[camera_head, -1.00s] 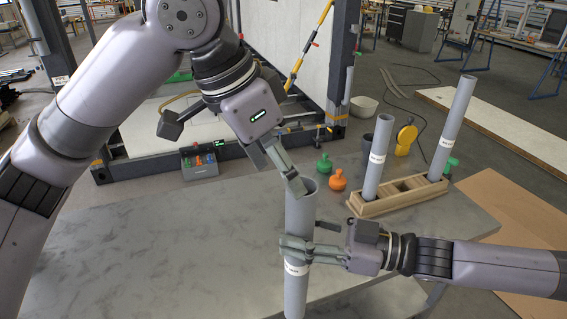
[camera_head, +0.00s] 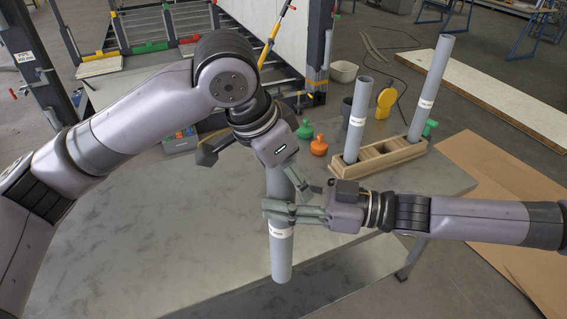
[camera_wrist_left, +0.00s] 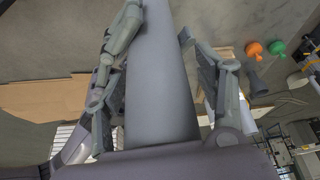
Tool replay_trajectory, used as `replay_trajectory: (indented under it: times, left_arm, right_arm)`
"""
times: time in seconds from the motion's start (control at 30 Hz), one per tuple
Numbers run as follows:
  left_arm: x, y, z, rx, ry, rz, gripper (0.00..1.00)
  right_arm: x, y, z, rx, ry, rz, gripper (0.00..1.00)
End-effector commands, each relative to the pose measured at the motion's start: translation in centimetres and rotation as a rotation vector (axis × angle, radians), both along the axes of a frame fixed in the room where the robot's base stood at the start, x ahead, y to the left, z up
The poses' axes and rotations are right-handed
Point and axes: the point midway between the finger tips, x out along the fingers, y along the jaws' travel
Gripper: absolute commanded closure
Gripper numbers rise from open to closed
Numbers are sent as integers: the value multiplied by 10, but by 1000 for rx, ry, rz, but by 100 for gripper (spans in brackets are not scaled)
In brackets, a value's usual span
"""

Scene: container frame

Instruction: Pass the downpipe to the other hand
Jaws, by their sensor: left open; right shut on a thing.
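The grey downpipe (camera_head: 281,258) with a white label is held nearly upright above the grey table. My right gripper (camera_head: 280,213) is shut on its middle, coming from the right. My left gripper (camera_head: 292,182) is open at the pipe's upper part, above the right gripper. In the left wrist view the pipe (camera_wrist_left: 158,85) runs between the two left fingers (camera_wrist_left: 158,35), one on each side. The pipe's top end is hidden behind the left gripper in the head view.
A wooden rack (camera_head: 408,152) on the table's right holds two more grey pipes, one upright (camera_head: 357,118) and one tilted (camera_head: 432,90). Green (camera_head: 305,130) and orange (camera_head: 319,146) knobs stand beside it. The table's left part (camera_head: 130,225) is clear.

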Motion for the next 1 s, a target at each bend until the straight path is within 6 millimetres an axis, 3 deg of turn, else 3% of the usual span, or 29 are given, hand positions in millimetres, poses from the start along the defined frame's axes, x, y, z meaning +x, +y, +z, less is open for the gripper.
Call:
replay_trajectory:
  times: [0.27, 1.0]
  left_arm:
    - [0, 0, -1, 0, 1, 0, 37]
    - [0, 0, 0, 0, 1, 0, 86]
  right_arm:
    - [0, 0, 1, 2, -1, 1, 100]
    - [0, 0, 1, 1, -1, 1, 100]
